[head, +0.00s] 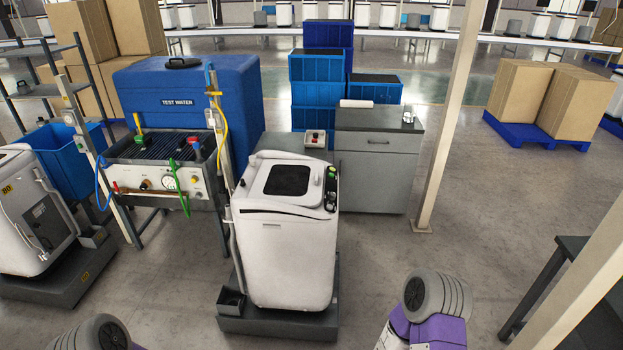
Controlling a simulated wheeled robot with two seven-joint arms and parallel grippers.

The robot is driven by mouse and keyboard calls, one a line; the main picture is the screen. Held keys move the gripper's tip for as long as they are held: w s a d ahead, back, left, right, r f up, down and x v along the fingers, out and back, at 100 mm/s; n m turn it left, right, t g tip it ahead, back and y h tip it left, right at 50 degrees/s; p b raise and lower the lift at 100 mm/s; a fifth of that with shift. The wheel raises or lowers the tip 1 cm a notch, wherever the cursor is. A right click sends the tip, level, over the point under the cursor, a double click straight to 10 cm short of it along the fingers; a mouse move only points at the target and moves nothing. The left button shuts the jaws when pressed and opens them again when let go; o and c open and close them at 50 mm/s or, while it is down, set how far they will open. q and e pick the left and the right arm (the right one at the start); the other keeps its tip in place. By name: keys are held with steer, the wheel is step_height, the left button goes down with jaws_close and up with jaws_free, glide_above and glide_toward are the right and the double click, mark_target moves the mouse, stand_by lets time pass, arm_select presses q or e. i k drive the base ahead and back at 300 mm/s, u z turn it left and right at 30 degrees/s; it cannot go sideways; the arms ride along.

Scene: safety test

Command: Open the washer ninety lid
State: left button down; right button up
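A white top-loading washer (285,255) stands upright on a dark grey base in the middle of the head view. Its lid (287,181), with a dark window, lies shut on top. Dark controls with a green button sit at the lid's right. I see no number on this washer. Another white washer (20,245) is cut off by the left edge; a small yellow mark (7,189) on it looks like 90, but is too small to be sure. Its lid is mostly out of view. Parts of my arms show at the bottom; neither gripper is in view.
A blue water tank (190,97) and test bench (160,180) with hoses stand left of the middle washer. A grey cabinet (375,165) is behind it, and a pale post (452,115) rises right of it. The floor in front and to the right is mostly clear.

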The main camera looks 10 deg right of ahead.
mark_target(297, 182)
steer(key=u, duration=0.55)
steer(key=i, duration=0.6)
steer(key=u, duration=0.4)
